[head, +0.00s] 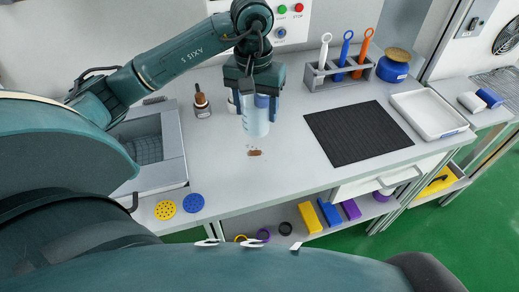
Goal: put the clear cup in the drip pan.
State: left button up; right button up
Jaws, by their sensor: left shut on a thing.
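The clear cup (256,122), pale and see-through, is upright in my left gripper (259,100). The gripper is shut on its upper part from above, and the fingers hide some of its sides. The cup appears to be above the worktop; the exact gap is hard to tell. A shallow white tray, which looks like the drip pan (432,132), lies at the right end of the worktop. It looks empty and is well to the right of the cup. My right gripper is not in view.
A black ribbed mat (358,136) lies between cup and tray. A rack (335,78) with several brushes or tools and a blue tub (393,70) stand behind. A brown-topped bottle (201,104) is left of the cup.

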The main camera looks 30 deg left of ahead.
aim_at(255, 123)
pick_arm(q)
jog(key=f, duration=0.3)
jog(key=f+p, duration=0.1)
jog(key=f, duration=0.1)
jog(key=shift+a+f, duration=0.1)
jog(key=shift+a, duration=0.2)
jog(key=shift+w+f, duration=0.1)
jog(key=shift+f, duration=2.2)
jog(key=shift+f, duration=0.2)
jog(key=o, duration=1)
jog(key=shift+c, duration=0.2)
jog(key=shift+r, duration=0.1)
